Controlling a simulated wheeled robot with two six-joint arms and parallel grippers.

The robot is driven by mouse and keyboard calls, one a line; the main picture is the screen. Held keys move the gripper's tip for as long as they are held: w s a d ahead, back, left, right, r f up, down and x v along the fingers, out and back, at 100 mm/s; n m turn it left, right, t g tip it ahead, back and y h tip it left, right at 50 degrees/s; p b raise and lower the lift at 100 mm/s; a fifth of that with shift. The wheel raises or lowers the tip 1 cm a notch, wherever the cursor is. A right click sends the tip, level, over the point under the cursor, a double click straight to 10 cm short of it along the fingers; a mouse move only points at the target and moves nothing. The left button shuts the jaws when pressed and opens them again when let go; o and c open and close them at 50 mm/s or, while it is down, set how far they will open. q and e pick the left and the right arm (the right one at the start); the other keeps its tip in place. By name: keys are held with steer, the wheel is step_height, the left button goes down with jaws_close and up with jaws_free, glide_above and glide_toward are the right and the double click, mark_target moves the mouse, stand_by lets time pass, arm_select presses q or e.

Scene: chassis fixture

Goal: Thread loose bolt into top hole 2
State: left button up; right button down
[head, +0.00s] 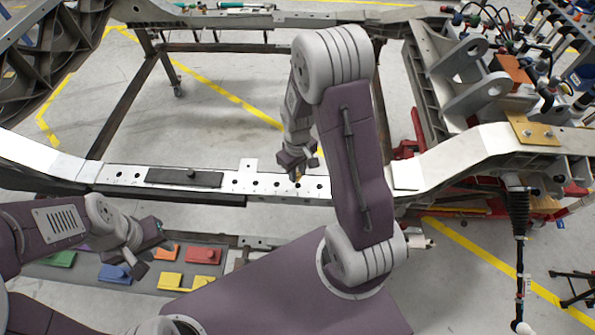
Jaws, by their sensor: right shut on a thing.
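The chassis rail (245,187) runs across the middle of the head view, with a row of dark holes in its top face. My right gripper (297,172) hangs just above the rail's row of holes, right of centre. It is shut on a small brassy piece, apparently the loose bolt (297,177), mostly hidden by the fingers. I cannot tell whether the bolt's tip touches a hole. My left gripper (153,257) is open and apparently empty, low on the left above the parts tray.
The tray (75,272) below holds several coloured blocks, including a red one (203,255) and a blue one (114,273). Open floor lies behind the rail.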

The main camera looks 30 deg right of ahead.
mark_target(298, 185)
steer(key=shift+d+f+b, duration=0.15)
steer(key=shift+f+b, duration=0.35)
steer(key=shift+f, duration=0.45)
steer(key=shift+r, duration=0.1)
steer(key=shift+f+b, duration=0.4)
steer(key=shift+f, duration=0.35)
steer(key=shift+f+b, duration=0.4)
steer(key=shift+f, duration=0.3)
steer(key=shift+f, duration=0.1)
